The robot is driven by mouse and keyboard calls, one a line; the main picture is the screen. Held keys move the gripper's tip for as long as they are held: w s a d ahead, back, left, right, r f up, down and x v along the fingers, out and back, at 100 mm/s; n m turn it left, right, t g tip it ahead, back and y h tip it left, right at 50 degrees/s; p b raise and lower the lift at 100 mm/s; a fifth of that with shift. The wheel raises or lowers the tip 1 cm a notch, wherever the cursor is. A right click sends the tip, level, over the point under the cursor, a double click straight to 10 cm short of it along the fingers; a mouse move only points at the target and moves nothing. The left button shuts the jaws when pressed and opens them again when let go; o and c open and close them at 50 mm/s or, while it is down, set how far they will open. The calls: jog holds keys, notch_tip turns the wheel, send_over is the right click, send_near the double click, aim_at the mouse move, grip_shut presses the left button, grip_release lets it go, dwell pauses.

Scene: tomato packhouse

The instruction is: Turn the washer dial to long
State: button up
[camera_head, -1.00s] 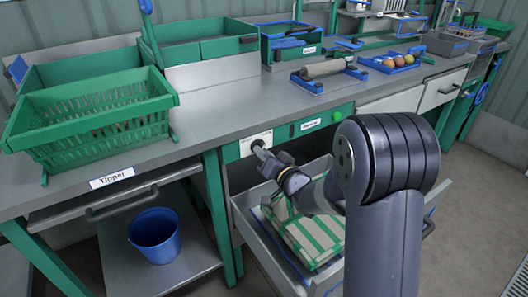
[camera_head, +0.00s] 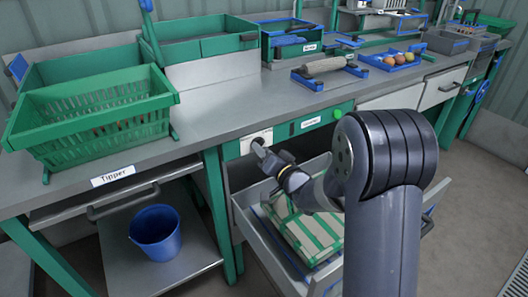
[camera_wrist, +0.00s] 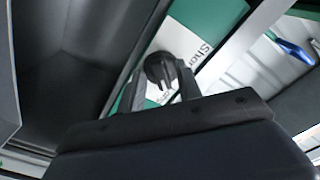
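The washer dial (camera_wrist: 160,68) is a dark round knob on a white plate, seen in the wrist view. Black lettering beginning "Sho" stands to its right; other lettering by the knob is partly hidden. My gripper (camera_wrist: 162,84) has its two dark fingers apart, one on each side of the dial, with white plate showing between them. I cannot tell whether the fingertips touch the knob. In the head view, my gripper (camera_head: 258,147) is at the white dial plate (camera_head: 256,137) on the green front panel, and it hides the knob.
An open drawer (camera_head: 262,232) holding a green-and-white item juts out below my gripper. A green button (camera_head: 337,114) is on the panel to the right. A green basket (camera_head: 95,125) stands on the worktop at left, and a blue bucket (camera_head: 155,240) sits on the lower shelf.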

jog(key=shift+o, duration=0.2)
jog(key=v, duration=1)
jog(key=shift+s+d+p, duration=0.25)
jog(key=shift+s+p, duration=0.1)
jog(key=shift+p, duration=0.05)
jog(key=x, duration=1.1)
jog(key=shift+b, duration=0.45)
